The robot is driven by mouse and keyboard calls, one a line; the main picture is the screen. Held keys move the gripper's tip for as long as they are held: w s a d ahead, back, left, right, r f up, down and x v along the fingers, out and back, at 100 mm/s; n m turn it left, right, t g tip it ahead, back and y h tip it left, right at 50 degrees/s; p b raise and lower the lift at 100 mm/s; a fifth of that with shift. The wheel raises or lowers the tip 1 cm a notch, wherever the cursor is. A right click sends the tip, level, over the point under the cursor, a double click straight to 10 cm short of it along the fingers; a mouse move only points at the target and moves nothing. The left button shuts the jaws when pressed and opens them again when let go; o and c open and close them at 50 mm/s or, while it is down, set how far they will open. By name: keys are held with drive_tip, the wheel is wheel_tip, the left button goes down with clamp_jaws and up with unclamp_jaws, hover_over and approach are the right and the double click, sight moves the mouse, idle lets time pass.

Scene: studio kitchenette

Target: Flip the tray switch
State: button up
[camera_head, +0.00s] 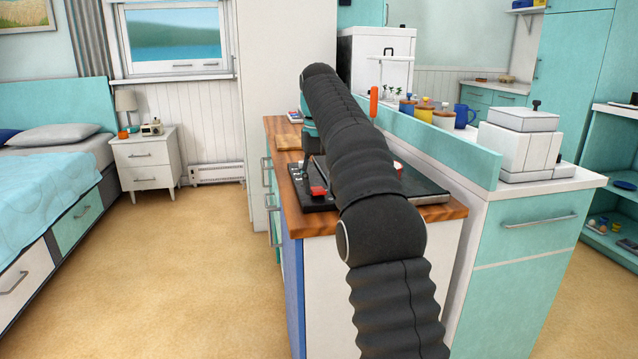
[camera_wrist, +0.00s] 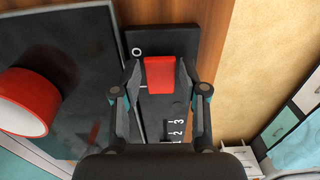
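A black switch panel (camera_head: 312,201) lies on the wooden counter, with a red switch piece (camera_head: 318,190) on it. In the wrist view the panel (camera_wrist: 187,45) carries white marks, a 0 at one end and 1, 2, 3 at the other. The red switch piece (camera_wrist: 159,74) shows between the two fingertips of my gripper (camera_wrist: 158,78). The fingers stand apart on either side of it, with what look like narrow gaps; contact is unclear.
A dark flat plate (camera_wrist: 75,65) lies left of the panel in the wrist view, with a red and white round object (camera_wrist: 28,102) over it. The wooden counter (camera_head: 425,212) ends just beyond the panel. A teal ledge (camera_head: 450,150) with several jars stands to the right.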

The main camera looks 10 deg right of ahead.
drive_tip(key=shift+s+t, duration=0.15)
drive_tip(key=shift+t, duration=0.15)
idle(0.4)
drive_tip(key=shift+s+f+t, duration=0.3)
drive_tip(key=shift+t, duration=0.7)
drive_tip(key=f+t+b, duration=0.1)
drive_tip(key=t+b, duration=0.1)
drive_tip(key=b, duration=0.2)
drive_tip(key=shift+s, duration=0.2)
drive_tip(key=p+v, duration=0.4)
drive_tip(key=v, duration=1)
drive_tip(key=s+f+b, duration=0.1)
drive_tip(key=s+f, duration=0.8)
drive_tip(key=s, duration=0.3)
drive_tip(key=s+f+b, duration=0.2)
drive_tip(key=s+f, duration=0.7)
drive_tip(key=s, duration=0.3)
drive_tip(key=shift+f+t, duration=0.35)
drive_tip(key=shift+t, duration=0.05)
drive_tip(key=shift+s, duration=0.1)
